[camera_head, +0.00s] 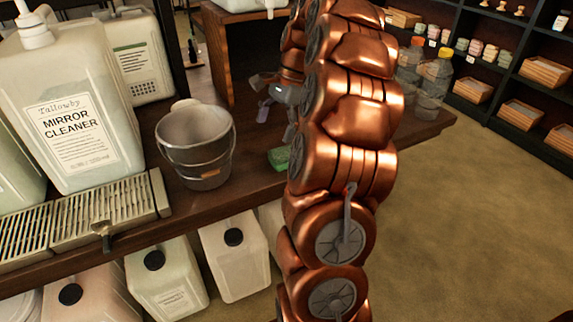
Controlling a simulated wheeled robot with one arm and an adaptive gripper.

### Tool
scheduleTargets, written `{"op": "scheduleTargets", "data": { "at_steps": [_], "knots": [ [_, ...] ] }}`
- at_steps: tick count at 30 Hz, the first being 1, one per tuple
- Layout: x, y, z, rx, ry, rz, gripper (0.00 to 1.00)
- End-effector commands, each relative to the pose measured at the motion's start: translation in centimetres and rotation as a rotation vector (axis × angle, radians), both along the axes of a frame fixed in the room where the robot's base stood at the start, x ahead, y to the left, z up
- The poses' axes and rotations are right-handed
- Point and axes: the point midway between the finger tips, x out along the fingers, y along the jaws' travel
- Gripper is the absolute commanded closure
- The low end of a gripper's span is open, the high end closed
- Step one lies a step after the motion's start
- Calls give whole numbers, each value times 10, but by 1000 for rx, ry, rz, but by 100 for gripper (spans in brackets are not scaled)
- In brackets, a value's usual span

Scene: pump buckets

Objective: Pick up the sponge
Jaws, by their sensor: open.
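A green sponge (279,158) lies on the dark wooden shelf, just right of the metal bucket. Its right part is hidden behind my copper-coloured arm. My gripper (259,95) shows left of the arm, above and behind the sponge in the picture. Its grey fingers are apart and nothing shows between them. The gripper and the sponge are not touching.
The metal bucket (196,145) stands on the shelf left of the sponge. A large mirror cleaner jug (70,100) and a slatted drip tray (107,210) are further left. A wooden box (228,60) stands behind. Clear bottles (432,85) stand right of my arm.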

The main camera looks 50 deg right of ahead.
Motion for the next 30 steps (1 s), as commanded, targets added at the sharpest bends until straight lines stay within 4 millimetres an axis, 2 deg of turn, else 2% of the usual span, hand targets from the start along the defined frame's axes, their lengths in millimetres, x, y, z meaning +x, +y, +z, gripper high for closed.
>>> {"op": "scheduleTargets", "data": {
  "at_steps": [1, 3, 6, 9, 26, 30],
  "knots": [
    [-1, -18, -15, 7, 9, -58, 3],
    [-4, -37, -23, 17, 19, -125, 3],
    [-7, -56, -30, 26, 30, -195, 3],
    [-10, -66, -33, 30, 34, -230, 3],
    [-9, -58, -61, 32, 37, -238, 3],
    [-10, -54, -75, 33, 37, -235, 3]
  ]
}}
